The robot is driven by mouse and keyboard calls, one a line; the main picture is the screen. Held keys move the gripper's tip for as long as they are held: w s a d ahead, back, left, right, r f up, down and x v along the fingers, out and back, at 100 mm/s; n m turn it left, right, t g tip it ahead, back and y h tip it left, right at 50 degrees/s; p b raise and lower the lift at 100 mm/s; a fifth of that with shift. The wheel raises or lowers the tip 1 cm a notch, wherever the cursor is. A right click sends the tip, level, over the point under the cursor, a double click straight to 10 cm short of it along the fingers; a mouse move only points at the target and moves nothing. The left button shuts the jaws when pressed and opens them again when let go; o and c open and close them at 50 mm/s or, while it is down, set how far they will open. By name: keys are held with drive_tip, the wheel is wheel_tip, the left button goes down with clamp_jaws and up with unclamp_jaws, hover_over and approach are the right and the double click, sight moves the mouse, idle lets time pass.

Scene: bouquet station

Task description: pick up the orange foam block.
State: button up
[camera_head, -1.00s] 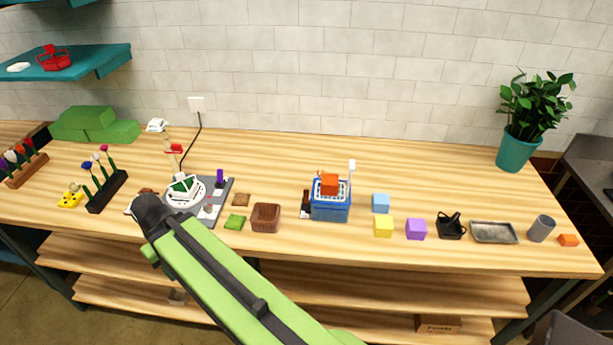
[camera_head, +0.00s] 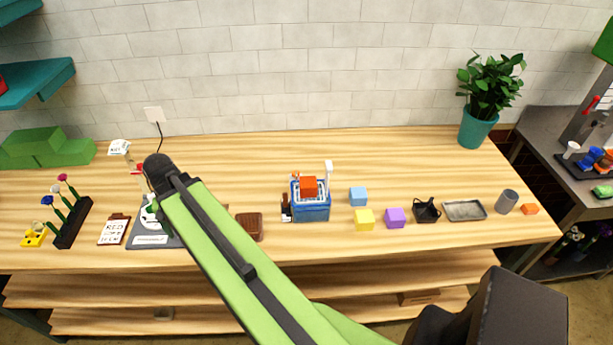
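A small orange block (camera_head: 530,209) lies at the right end of the wooden table, just right of a grey cylinder (camera_head: 506,201). A larger orange-red block (camera_head: 308,187) sits on top of a blue basket (camera_head: 311,211) near the table's middle. I cannot tell from the picture which one is foam. My green arm reaches from the bottom over the table's left half, far left of the small orange block. Its black end joint shows, but no gripper fingers are visible.
Between basket and cylinder stand a light blue block (camera_head: 358,196), a yellow block (camera_head: 364,219), a purple block (camera_head: 395,217), a black holder (camera_head: 427,210) and a grey tray (camera_head: 465,210). A potted plant (camera_head: 490,100) stands behind. The table's back strip is mostly clear.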

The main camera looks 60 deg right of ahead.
drive_tip(key=s+d+r+m+p, duration=0.3)
drive_tip(key=d+r+m, duration=0.2)
drive_tip(key=d, duration=0.4)
drive_tip(key=s+d+r+m+p, duration=0.3)
drive_tip(key=d+r+m+p, duration=0.15)
drive_tip(key=d, duration=0.45)
wheel_tip(320, 180, up, 7)
drive_tip(key=m+p, duration=0.6)
drive_tip(key=m, duration=0.5)
hover_over(308, 182)
wheel_tip(308, 182, down, 12)
drive_tip(key=b, duration=1.2)
drive_tip(key=shift+s+f+b, duration=0.1)
drive_tip(key=shift+f+b, duration=0.1)
drive_tip(key=shift+b, duration=0.2)
wheel_tip(308, 182, down, 5)
drive_tip(key=b, duration=0.5)
drive_tip(key=shift+d+f, duration=0.1)
drive_tip(key=shift+f, duration=0.1)
drive_tip(key=shift+r, duration=0.2)
drive_tip(key=shift+c, duration=0.2)
clamp_jaws()
wheel_tip(308, 182, up, 10)
drive_tip(key=p, duration=1)
drive_tip(key=shift+r, duration=0.1)
